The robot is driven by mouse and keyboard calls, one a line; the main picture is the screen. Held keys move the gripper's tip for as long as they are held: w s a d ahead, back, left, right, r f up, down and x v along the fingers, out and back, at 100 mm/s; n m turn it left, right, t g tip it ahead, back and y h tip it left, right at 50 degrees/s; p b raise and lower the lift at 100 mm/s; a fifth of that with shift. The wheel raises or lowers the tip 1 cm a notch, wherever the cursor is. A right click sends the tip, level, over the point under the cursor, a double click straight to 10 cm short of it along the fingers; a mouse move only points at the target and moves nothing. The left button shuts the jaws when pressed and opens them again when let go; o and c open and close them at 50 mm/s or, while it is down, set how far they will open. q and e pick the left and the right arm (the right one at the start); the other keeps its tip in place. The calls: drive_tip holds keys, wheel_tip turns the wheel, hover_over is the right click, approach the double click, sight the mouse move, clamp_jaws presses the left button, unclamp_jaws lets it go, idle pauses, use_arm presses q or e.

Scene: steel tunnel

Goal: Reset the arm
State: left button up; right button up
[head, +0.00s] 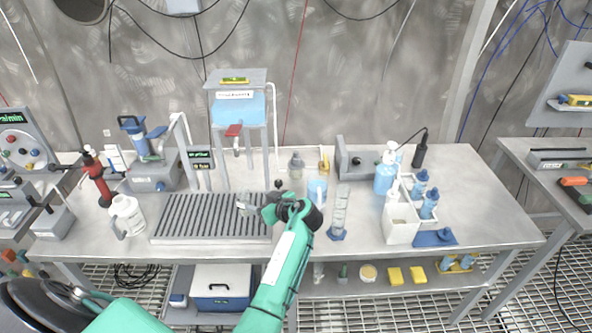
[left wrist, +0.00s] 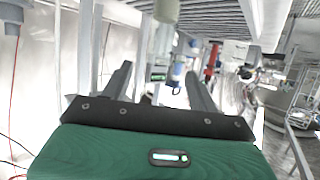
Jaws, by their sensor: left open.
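My left arm is teal and reaches up from the bottom of the head view over the front of the steel bench (head: 355,225). My left gripper (head: 262,203) is above the right end of the slatted drain rack (head: 210,228). In the left wrist view the two dark fingers of the gripper (left wrist: 158,88) stand well apart, with nothing held between them. That view is tilted, with bench items beyond the fingers. My right gripper is not in view.
A white jug (head: 127,214) stands left of the rack. A graduated cylinder (head: 339,214) stands right of the gripper, and a white caddy (head: 400,220) with blue bottles is further right. A blue-liquid tank (head: 238,108) stands behind. The bench's right end is clear.

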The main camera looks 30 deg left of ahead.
use_arm(q)
drive_tip(key=s+d+f+m+h, duration=0.2)
drive_tip(key=s+m, duration=0.1)
drive_tip(key=s, duration=0.3)
drive_tip(key=s+d+f+m+t+h, duration=0.1)
drive_tip(key=s+d+f+m+h, duration=0.15)
drive_tip(key=s, duration=0.35)
drive_tip(key=s+d+f+m+h, duration=0.2)
drive_tip(key=s+d+f+m, duration=0.1)
drive_tip(key=s, duration=0.3)
drive_tip(key=s+d+r+m+h, duration=0.2)
drive_tip(key=s+d+m+h, duration=0.2)
drive_tip(key=s+d, duration=0.3)
drive_tip(key=s+d+r+m+h, duration=0.25)
drive_tip(key=s+d+m, duration=0.25)
drive_tip(key=s, duration=0.4)
wheel_tip(320, 180, down, 31)
drive_tip(key=g, duration=0.2)
drive_tip(key=s+a+f+g, duration=0.1)
drive_tip(key=s+a+f, duration=0.2)
drive_tip(key=s+f, duration=1.6)
drive_tip(key=shift+s+f, duration=0.25)
drive_tip(key=shift+f, duration=0.6)
